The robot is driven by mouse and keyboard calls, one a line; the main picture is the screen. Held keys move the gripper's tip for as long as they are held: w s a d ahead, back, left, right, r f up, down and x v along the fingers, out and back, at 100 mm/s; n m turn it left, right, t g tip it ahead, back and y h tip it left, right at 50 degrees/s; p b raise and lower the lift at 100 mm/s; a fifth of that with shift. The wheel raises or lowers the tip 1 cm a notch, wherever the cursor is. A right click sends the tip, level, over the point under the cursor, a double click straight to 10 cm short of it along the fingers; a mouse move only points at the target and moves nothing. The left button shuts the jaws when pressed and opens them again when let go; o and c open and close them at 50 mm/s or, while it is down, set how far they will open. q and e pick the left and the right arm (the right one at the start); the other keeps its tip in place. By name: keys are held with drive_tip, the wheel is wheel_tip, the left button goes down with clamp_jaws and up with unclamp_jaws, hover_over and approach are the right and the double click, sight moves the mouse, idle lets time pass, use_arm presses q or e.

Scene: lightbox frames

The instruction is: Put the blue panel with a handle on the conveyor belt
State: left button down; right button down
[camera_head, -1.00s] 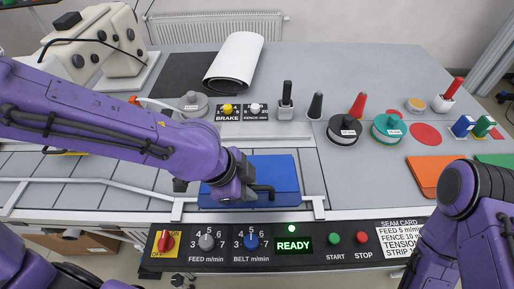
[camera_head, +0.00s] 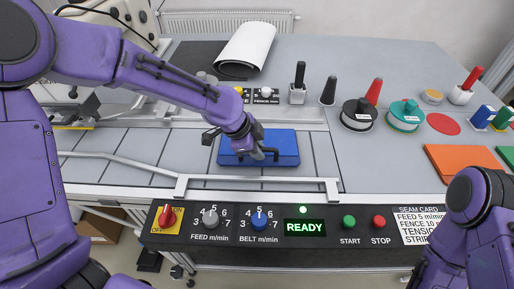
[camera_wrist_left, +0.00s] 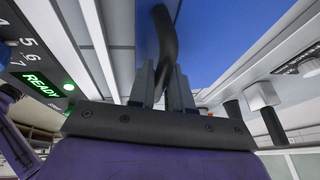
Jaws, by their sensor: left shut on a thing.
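The blue panel (camera_head: 285,146) is over the grey slatted conveyor belt (camera_head: 322,155), behind the white front rail, lying about level. Its dark handle (camera_head: 270,150) is on its top face. My left gripper (camera_head: 256,152) is shut on this handle. In the left wrist view the dark handle (camera_wrist_left: 165,45) runs between the two fingers (camera_wrist_left: 162,88), with the blue panel (camera_wrist_left: 220,40) to its right. I cannot tell whether the panel touches the belt. My right arm is at the lower right, and its gripper is out of view.
A white rail (camera_head: 255,181) runs along the belt's front. In front is a control panel with a READY display (camera_head: 305,227) and knobs. Behind the belt are the brake and fence knobs (camera_head: 265,93). Black and teal spools (camera_head: 358,114) stand to the right.

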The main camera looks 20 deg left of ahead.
use_arm(q)
drive_tip(key=shift+w+f, duration=0.3)
drive_tip(key=shift+f, duration=0.15)
drive_tip(key=c, duration=1.1)
unclamp_jaws()
drive_tip(key=shift+o, duration=0.2)
drive_tip(key=shift+s, duration=0.15)
drive_tip(key=shift+r, duration=0.1)
drive_tip(key=v, duration=1.2)
